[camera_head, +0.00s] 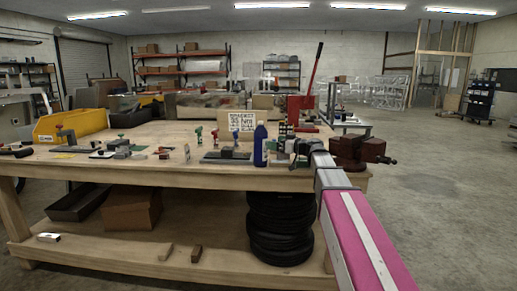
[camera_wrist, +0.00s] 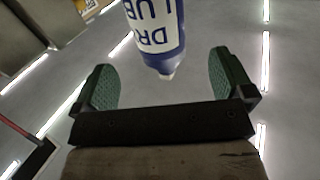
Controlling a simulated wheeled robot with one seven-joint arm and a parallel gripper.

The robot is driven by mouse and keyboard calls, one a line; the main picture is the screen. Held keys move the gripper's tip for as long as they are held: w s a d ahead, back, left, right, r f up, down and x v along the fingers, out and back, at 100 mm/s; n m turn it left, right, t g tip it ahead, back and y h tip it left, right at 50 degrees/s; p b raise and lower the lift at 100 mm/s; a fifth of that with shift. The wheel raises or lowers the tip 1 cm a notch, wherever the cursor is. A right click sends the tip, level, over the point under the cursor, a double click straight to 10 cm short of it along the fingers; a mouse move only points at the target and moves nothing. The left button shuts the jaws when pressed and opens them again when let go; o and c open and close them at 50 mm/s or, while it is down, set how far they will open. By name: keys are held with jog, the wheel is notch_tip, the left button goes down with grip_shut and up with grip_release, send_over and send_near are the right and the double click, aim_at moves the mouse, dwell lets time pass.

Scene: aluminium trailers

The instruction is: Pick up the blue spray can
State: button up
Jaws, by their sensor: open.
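The blue spray can (camera_head: 260,147) stands upright on the wooden workbench (camera_head: 190,172), near its front edge. In the wrist view the can (camera_wrist: 156,28) shows a blue and white label and a pale tip, and the upper frame edge cuts off the rest. My gripper (camera_head: 290,150) is just right of the can in the head view. In the wrist view my gripper (camera_wrist: 161,62) has its two green fingers wide apart. The can's tip end appears between them, with clear gaps on both sides. Nothing is held.
A red vise (camera_head: 358,150) sits at the bench's right corner. A sign (camera_head: 241,121) and small clamps (camera_head: 187,152) stand behind and left of the can. A yellow bin (camera_head: 70,124) is at the far left. Stacked tires (camera_head: 280,228) are below. Open floor lies right.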

aim_at(260, 140)
jog(key=x, duration=0.8)
jog(key=shift+w+a+f, duration=0.15)
jog(key=shift+w+a, duration=0.1)
jog(key=shift+a, duration=0.05)
jog(key=shift+c, duration=0.3)
jog(key=c, duration=1.3)
jog(key=shift+o, duration=0.2)
